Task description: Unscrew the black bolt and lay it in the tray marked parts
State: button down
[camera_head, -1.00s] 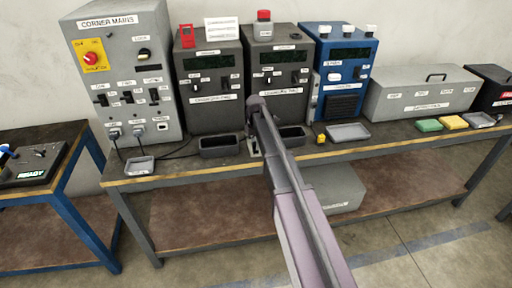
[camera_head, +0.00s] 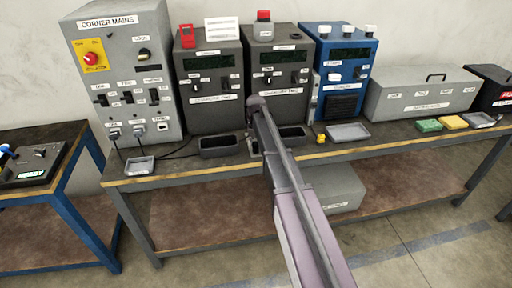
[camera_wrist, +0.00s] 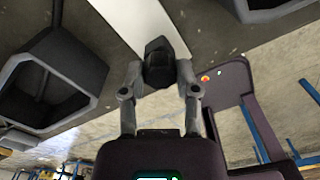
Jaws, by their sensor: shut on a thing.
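In the wrist view my gripper (camera_wrist: 160,72) has its two fingers closed on a black bolt (camera_wrist: 160,52), one finger on each side. The bolt stands at the end of a pale strip (camera_wrist: 138,22); I cannot tell whether it is still seated in anything. In the head view my own arm hides the gripper and bolt. Several open trays stand on the bench: a small grey one (camera_head: 140,166), a dark one (camera_head: 219,147), another dark one (camera_head: 293,136) partly behind my arm, and a wider grey one (camera_head: 347,132). I cannot read which is marked parts.
Behind the trays stand a grey mains cabinet (camera_head: 126,65), two dark units (camera_head: 208,97) and a blue unit (camera_head: 340,75). A long grey box (camera_head: 423,92) and green and yellow pads (camera_head: 429,125) are at the right. A dark tray wall (camera_wrist: 82,65) is close left of my gripper.

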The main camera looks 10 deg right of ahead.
aim_at(255, 143)
jog(key=shift+n, duration=1.4)
jog(key=shift+c, duration=1.3)
grip_release()
jog(key=shift+m, duration=0.5)
jog(key=m, duration=0.9)
notch_tip(255, 143, up, 9)
jog(key=p, duration=0.9)
